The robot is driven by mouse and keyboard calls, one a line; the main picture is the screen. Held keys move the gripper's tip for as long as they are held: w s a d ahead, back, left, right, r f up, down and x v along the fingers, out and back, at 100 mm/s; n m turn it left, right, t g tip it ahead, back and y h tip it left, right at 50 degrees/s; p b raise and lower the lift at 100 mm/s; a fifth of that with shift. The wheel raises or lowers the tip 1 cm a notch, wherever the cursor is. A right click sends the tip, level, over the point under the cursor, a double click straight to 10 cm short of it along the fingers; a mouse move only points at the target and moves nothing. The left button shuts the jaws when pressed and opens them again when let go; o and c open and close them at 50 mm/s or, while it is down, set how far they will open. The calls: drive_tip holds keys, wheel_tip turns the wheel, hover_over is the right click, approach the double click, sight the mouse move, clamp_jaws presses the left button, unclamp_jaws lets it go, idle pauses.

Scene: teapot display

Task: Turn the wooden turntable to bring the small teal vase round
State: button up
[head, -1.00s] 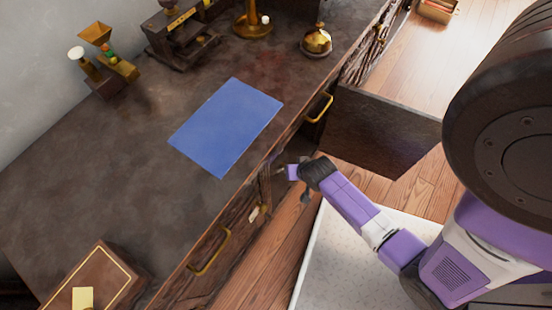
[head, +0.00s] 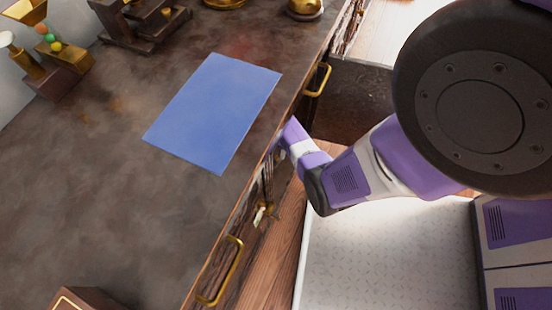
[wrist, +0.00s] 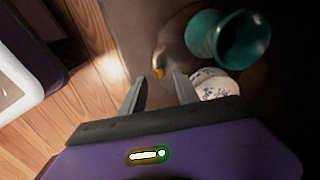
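The small teal vase (wrist: 229,40) shows at the upper right of the wrist view, with its wide rim facing the camera. My gripper (wrist: 158,78) is open, its two fingers apart with nothing held. The vase is beyond and to the right of the fingertips. A dark brown surface with a curved edge (wrist: 172,30) lies by the vase; I cannot tell whether it is the wooden turntable. In the head view my arm reaches to the counter's front edge, and the gripper, vase and turntable are hidden.
White porcelain with blue flowers (wrist: 213,86) sits just right of the right finger. The dark counter (head: 90,190) carries a blue sheet (head: 217,112). Below its edge are a brass drawer handle (head: 235,272) and a dark open panel (head: 355,105). Wooden floor (wrist: 90,70) shows left of the gripper.

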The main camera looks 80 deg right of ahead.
sight(277, 158)
wheel_tip(277, 158, down, 4)
drive_tip(key=shift+f+b, duration=0.15)
drive_tip(key=shift+b, duration=0.8)
clamp_jaws()
idle(0.8)
